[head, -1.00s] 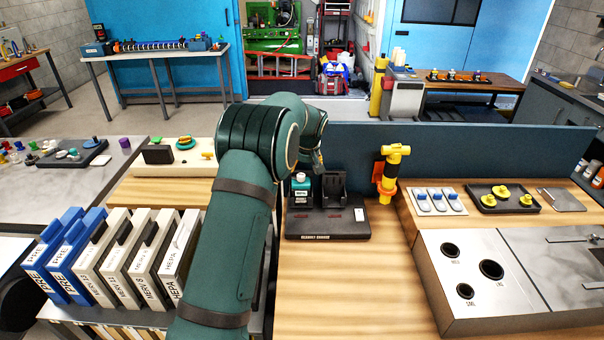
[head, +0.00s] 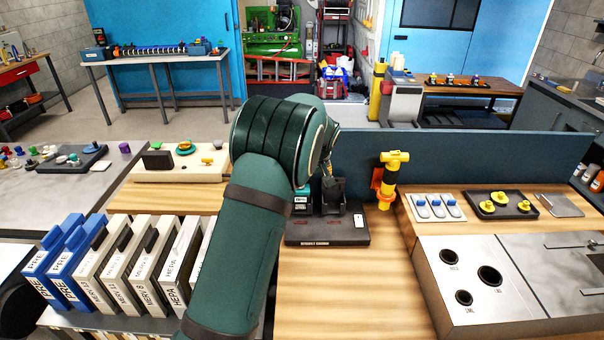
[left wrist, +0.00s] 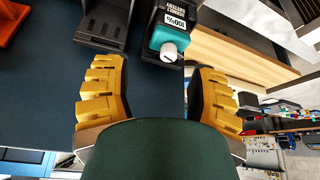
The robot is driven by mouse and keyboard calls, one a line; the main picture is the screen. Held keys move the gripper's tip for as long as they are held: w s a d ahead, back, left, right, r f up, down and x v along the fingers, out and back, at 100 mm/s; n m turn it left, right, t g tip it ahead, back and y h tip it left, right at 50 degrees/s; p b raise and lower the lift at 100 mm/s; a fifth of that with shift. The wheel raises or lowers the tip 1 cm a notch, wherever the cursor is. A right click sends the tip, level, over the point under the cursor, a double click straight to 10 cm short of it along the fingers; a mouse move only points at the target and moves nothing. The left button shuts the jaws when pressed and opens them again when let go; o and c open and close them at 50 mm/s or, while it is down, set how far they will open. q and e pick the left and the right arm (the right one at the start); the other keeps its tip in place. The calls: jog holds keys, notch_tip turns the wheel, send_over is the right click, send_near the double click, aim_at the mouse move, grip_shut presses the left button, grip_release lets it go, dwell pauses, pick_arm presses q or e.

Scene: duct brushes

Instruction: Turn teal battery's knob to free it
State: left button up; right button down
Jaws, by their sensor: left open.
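The teal battery (head: 301,205) stands in the left bay of a dark dock (head: 328,236); my arm hides its top in the head view. In the left wrist view the teal battery (left wrist: 168,38) shows a white knob (left wrist: 169,52) and a label reading 100%. My left gripper (left wrist: 155,78) has its yellow fingers spread wide and empty. The knob lies ahead of the gap between them, apart from both fingers. In the head view my left gripper (head: 328,172) is mostly hidden behind my arm. My right gripper is out of view.
The dock's other bay (head: 333,191) looks empty. A yellow-black tool (head: 389,175) in an orange holder stands to the right. A blue divider (head: 470,155) runs behind. Filter boxes (head: 125,262) stand at left. Bare wood (head: 340,290) lies in front of the dock.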

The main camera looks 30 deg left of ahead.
pick_arm(q)
jog(key=w+a+f+t+y+p, duration=0.1)
jog(key=a+f, duration=0.1)
jog(key=w+a+f+t+y+p, duration=0.1)
jog(key=a+f, duration=0.1)
jog(key=f, duration=0.1)
jog(key=w+a+f+y+p, duration=0.1)
jog(key=f, duration=0.2)
jog(key=shift+w+a+t, duration=0.15)
jog(key=shift+a+t, duration=0.25)
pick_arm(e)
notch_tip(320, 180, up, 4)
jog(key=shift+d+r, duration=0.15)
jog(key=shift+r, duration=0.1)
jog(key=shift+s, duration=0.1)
pick_arm(q)
grip_shut()
